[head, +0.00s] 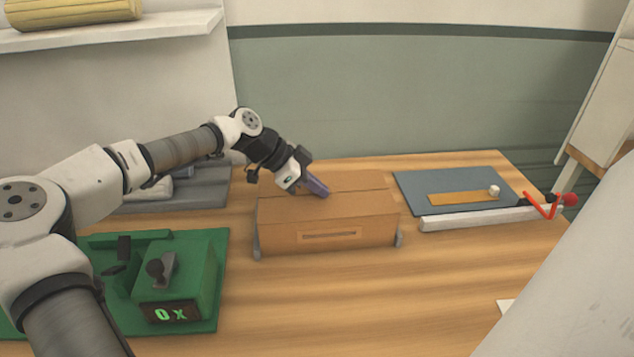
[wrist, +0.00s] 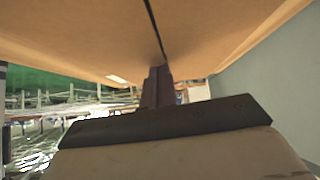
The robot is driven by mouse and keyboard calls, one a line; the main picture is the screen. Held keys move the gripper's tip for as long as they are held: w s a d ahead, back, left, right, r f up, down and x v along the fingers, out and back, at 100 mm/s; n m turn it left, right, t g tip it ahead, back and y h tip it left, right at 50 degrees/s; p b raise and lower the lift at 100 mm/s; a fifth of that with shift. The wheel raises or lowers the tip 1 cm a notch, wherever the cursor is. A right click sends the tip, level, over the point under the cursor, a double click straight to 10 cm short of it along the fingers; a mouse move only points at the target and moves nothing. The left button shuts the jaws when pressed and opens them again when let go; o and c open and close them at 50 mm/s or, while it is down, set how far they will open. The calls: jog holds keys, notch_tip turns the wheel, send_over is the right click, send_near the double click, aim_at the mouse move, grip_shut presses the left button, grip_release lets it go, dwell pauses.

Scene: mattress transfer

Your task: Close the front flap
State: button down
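A closed-looking brown cardboard box (head: 285,237) stands on the table, with a slot-like mark on its front face. Its front flap (head: 350,205) appears to lie about flat over the front half of the top, along a seam. My gripper (head: 322,192) reaches down from the back left, with its purple fingertips at the top of the box near that seam. In the wrist view the fingers (wrist: 158,80) are together with nothing seen between them, close to the cardboard and its dark seam. I cannot tell whether they touch it.
A green fixture (head: 190,270) with a "0 x" display stands at the front left. Grey pieces (head: 180,190) lie behind it. A blue-grey mat (head: 430,182) with an orange strip and a white rail with a red-tipped lever (head: 545,205) are at the right. The front middle table is clear.

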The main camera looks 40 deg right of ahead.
aim_at(318, 196)
jog(key=shift+r+p, duration=0.45)
jog(key=shift+r, duration=0.25)
notch_tip(318, 196, up, 3)
jog(key=p, duration=0.3)
jog(key=shift+r, duration=0.15)
jog(key=b+v, duration=0.2)
jog(key=v, duration=0.7)
jog(key=shift+a+b, duration=0.3)
jog(key=shift+a, duration=0.1)
